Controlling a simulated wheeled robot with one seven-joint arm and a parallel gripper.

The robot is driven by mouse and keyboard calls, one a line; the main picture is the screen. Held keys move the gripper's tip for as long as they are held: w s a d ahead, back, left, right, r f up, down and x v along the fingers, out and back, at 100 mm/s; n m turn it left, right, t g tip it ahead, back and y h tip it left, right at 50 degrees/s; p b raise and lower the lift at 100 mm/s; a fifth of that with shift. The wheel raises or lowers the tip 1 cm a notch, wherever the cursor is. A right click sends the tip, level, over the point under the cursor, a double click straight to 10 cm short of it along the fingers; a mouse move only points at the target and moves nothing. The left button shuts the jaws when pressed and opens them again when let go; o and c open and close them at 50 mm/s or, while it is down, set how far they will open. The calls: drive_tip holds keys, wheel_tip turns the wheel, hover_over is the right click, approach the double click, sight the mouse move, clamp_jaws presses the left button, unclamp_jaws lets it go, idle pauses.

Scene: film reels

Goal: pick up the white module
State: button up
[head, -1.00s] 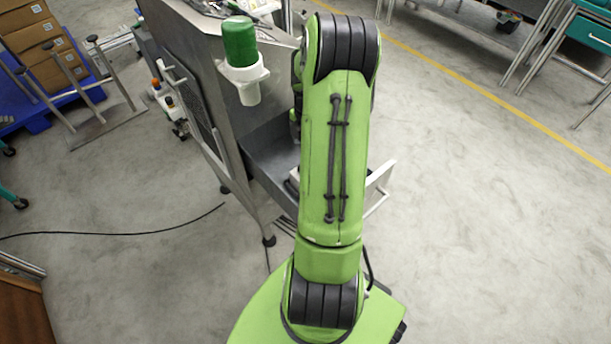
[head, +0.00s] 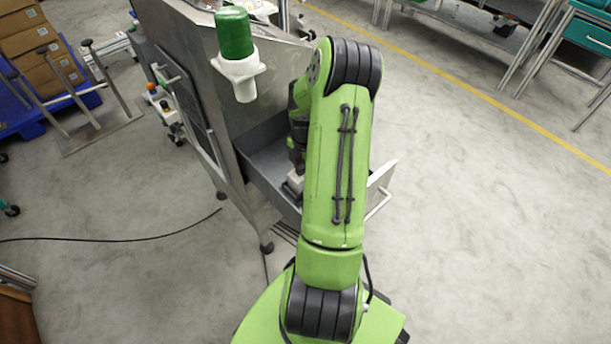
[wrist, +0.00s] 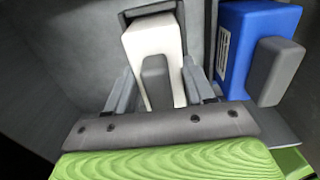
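The white module (wrist: 150,60) is a pale block with a grey raised part on its face, in the middle of the wrist view. In the head view a small white block (head: 294,183), seemingly the same module, shows in the metal drawer (head: 268,165) beside my arm. My gripper (wrist: 158,80) has one grey finger on each side of the module, close to its sides. I cannot tell whether the fingers press on it or leave a small gap. My arm hides part of the drawer in the head view.
A blue block (wrist: 255,45) with a grey part stands just right of the module. Grey drawer walls surround them. A green bottle in a white holder (head: 238,75) hangs on the metal cabinet (head: 195,50). The drawer's front has a handle (head: 378,205).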

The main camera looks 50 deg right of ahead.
drive_tip(key=c, duration=0.6)
wheel_tip(320, 180, up, 10)
drive_tip(key=p, duration=0.3)
drive_tip(key=shift+p, duration=0.4)
